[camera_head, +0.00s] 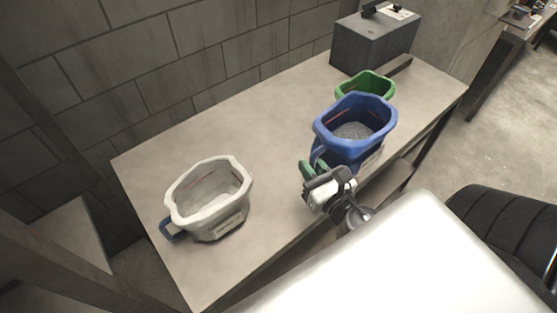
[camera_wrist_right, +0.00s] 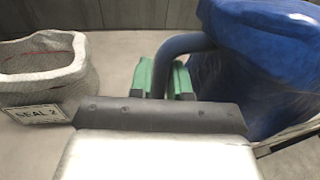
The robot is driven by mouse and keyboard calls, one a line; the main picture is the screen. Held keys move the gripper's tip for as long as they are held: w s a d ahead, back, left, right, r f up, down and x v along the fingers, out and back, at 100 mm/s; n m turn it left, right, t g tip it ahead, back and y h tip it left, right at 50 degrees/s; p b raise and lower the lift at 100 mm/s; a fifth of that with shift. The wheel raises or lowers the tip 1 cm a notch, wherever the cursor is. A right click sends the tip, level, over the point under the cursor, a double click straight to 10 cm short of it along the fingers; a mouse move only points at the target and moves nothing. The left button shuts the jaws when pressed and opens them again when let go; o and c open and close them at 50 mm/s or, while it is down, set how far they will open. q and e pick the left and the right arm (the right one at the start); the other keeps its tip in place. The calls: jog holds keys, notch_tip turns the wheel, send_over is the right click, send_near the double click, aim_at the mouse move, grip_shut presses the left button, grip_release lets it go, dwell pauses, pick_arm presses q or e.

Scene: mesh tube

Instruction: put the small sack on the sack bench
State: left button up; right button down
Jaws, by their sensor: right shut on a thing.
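A blue sack (camera_head: 355,128) with grey grains inside is at the front right of the bench (camera_head: 265,130); whether it rests on the top or hangs just above it I cannot tell. My right gripper (camera_head: 312,170) is shut on the blue sack's loop handle. In the right wrist view its green fingertips (camera_wrist_right: 165,80) close around the handle, with the blue sack (camera_wrist_right: 265,70) to the right. A white sack (camera_head: 210,200) stands at the left of the bench; its label reads "SEAL 2" in the wrist view (camera_wrist_right: 40,85). A green sack (camera_head: 366,85) stands behind the blue one, partly hidden. My left gripper is not in view.
A dark grey box (camera_head: 375,42) stands at the bench's far right end, with a dark bar (camera_head: 398,66) near it. A block wall (camera_head: 180,60) runs behind. The bench top between the white and blue sacks is clear.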

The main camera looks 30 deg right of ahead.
jog(key=w+a+f+b, duration=0.1)
jog(key=w+a+f, duration=0.1)
jog(key=w+f, duration=0.1)
jog(key=w+a+f+b, duration=0.2)
jog(key=f, duration=0.2)
jog(key=w+a+f+b, duration=0.1)
jog(key=w+a+f, duration=0.1)
jog(key=w+f, duration=0.1)
jog(key=shift+w+f, duration=0.15)
jog(key=shift+w, duration=0.2)
jog(key=c, duration=1.1)
grip_release()
